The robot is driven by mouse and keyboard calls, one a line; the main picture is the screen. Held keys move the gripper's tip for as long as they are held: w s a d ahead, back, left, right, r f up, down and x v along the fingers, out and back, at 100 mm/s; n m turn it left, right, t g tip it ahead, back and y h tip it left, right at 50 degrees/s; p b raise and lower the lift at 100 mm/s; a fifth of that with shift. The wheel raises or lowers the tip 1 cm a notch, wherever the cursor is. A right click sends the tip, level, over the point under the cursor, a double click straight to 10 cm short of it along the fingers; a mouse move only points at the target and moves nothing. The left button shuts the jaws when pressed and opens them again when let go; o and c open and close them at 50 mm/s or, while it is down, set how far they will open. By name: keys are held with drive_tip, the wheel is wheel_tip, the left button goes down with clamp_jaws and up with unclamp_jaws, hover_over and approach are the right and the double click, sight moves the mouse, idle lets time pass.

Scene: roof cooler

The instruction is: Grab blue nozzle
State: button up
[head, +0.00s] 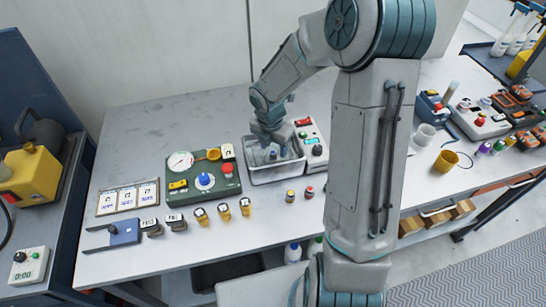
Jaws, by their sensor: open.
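A small bluish piece (272,155) shows in the tray beside the fingers. It may be the blue nozzle, but it is too small to tell, and I cannot tell whether the fingers touch it.
A green panel (183,185) with a gauge and a blue knob stands left of the tray. A white-and-red box (316,149) stands close on its right. Two small capped pieces (300,194) sit in front. The table (150,120) is clear behind the panel.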

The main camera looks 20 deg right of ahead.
sight(273, 153)
drive_tip(key=f, duration=0.4)
drive_tip(key=shift+w+f, duration=0.1)
drive_tip(key=shift+w, duration=0.15)
clamp_jaws()
